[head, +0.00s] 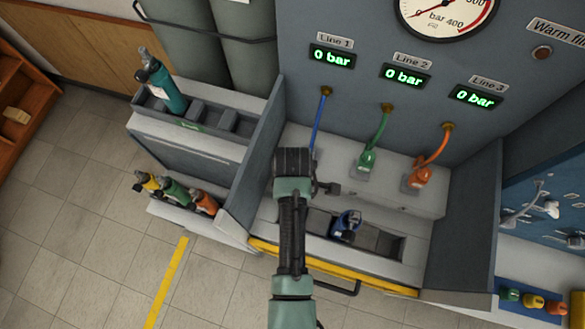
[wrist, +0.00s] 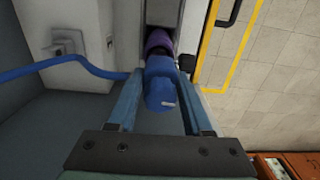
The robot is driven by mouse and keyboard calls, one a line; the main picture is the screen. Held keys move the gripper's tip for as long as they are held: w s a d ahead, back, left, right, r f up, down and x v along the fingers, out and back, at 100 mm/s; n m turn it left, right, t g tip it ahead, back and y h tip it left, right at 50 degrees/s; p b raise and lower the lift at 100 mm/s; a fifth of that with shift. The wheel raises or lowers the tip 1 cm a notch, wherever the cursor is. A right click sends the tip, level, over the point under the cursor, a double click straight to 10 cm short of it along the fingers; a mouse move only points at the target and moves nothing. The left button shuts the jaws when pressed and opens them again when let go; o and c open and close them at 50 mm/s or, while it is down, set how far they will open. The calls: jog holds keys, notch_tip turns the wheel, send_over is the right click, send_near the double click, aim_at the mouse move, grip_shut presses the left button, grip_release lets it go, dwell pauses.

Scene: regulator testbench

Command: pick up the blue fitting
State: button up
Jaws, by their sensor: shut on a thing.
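The blue fitting (wrist: 160,92) sits between the two fingers of my gripper (wrist: 160,76) in the wrist view, and the gripper is shut on it. A blue hose (wrist: 85,61) runs from the left toward the fitting; where it joins is hidden behind the left finger. In the head view my gripper (head: 326,188) is over the bench, just left of and above the dark recess, and hides the fitting. The blue hose (head: 318,122) hangs from the panel and passes behind it.
A blue-bodied regulator (head: 346,225) lies in the recess; a purple and dark part (wrist: 158,42) shows beyond the fitting. Green (head: 367,158) and orange (head: 420,178) fittings stand on holders to the right. A grey holder (wrist: 65,45) is at left. A yellow rail (head: 335,268) edges the front.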

jog(key=shift+r, duration=0.15)
grip_shut()
notch_tip(320, 180, up, 10)
jog(key=shift+f+b, duration=0.1)
jog(key=shift+b, duration=0.75)
